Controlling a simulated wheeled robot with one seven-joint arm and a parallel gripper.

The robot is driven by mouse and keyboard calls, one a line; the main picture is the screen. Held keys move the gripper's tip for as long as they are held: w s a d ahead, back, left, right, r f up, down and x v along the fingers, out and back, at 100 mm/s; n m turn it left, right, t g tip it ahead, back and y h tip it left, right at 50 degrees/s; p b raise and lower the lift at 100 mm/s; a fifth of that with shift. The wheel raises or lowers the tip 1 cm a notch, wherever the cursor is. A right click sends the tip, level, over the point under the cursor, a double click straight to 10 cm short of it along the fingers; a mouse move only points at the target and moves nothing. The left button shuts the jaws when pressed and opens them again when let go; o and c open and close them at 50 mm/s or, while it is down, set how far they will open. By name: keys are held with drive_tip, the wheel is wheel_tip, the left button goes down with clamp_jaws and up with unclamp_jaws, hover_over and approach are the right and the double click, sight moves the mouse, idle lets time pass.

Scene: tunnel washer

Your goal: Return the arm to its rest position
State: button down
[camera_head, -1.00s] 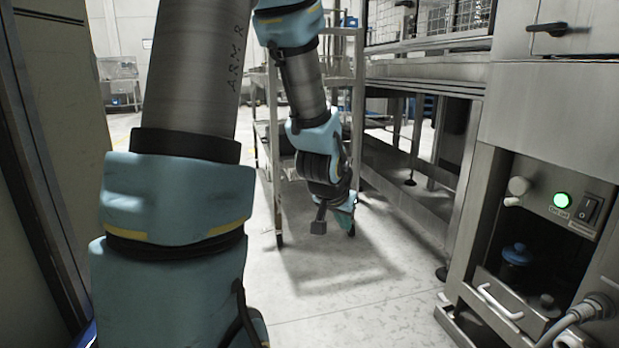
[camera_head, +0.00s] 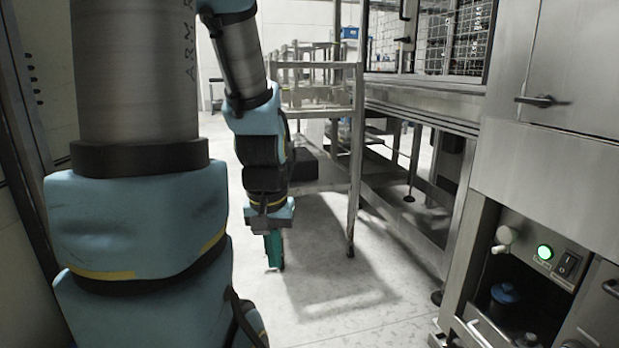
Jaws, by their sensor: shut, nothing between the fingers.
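My arm fills the left side of the head view, with its large blue and grey links in front. Its forearm bends downward, and my gripper (camera_head: 274,250) hangs at the end, pointing at the floor. The gripper's teal fingers are close together and hold nothing that I can see. It hangs over bare floor, to the left of the near leg of a metal rack.
The metal rack (camera_head: 353,150) stands just behind and right of my gripper. A steel washer cabinet (camera_head: 545,145) with a green lit button (camera_head: 544,252) and a door handle (camera_head: 541,101) lines the right. A dark wall panel is at far left. The floor (camera_head: 330,295) between is clear.

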wheel_tip(320, 180, up, 24)
drive_tip(key=p, duration=2.1)
drive_tip(key=shift+f, duration=0.1)
